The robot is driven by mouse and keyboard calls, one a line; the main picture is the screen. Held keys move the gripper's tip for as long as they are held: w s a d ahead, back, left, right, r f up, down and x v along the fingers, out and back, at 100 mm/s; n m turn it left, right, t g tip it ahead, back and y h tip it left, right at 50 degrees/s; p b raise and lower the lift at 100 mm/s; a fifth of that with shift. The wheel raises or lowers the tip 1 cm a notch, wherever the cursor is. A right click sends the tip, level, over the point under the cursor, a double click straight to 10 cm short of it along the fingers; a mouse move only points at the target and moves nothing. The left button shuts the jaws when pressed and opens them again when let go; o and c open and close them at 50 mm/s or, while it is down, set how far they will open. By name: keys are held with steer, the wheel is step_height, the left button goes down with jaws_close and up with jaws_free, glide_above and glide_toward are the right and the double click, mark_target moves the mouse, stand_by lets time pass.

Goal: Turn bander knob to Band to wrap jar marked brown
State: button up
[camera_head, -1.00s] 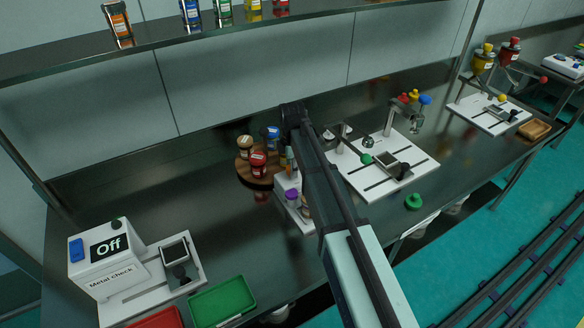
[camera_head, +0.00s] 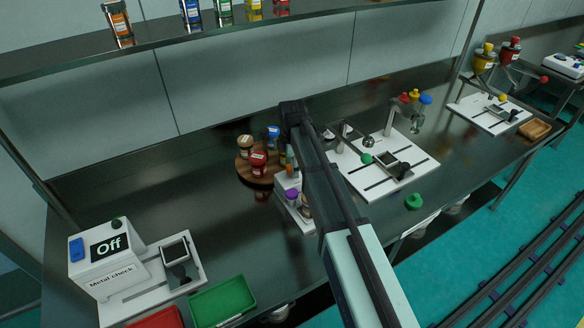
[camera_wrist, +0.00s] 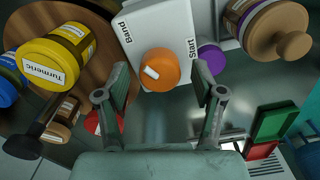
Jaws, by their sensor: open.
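The bander is a white box (camera_wrist: 170,25) with the labels "Band" at its left and "Start" at its right in the wrist view. Its orange knob (camera_wrist: 158,70) carries a white mark on its left half; I cannot tell its exact setting. My gripper (camera_wrist: 161,88) is open, with one finger on each side of the knob and nothing visibly clamped. A jar with a brown knobbed top (camera_wrist: 272,28) is at the bander's right side; its label is not readable. In the head view, the bander (camera_head: 290,183) is partly hidden by my arm.
A round wooden board (camera_head: 243,170) holds several spice jars, including Turmeric (camera_wrist: 58,55), close left of my gripper in the wrist view. A purple knob or cap (camera_wrist: 211,58) is beside the bander. The metal check box (camera_head: 100,265) and green tray (camera_head: 222,300) stand front left.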

step_height(320, 180, up, 12)
steer(key=shift+f, duration=0.25)
stand_by(0.5)
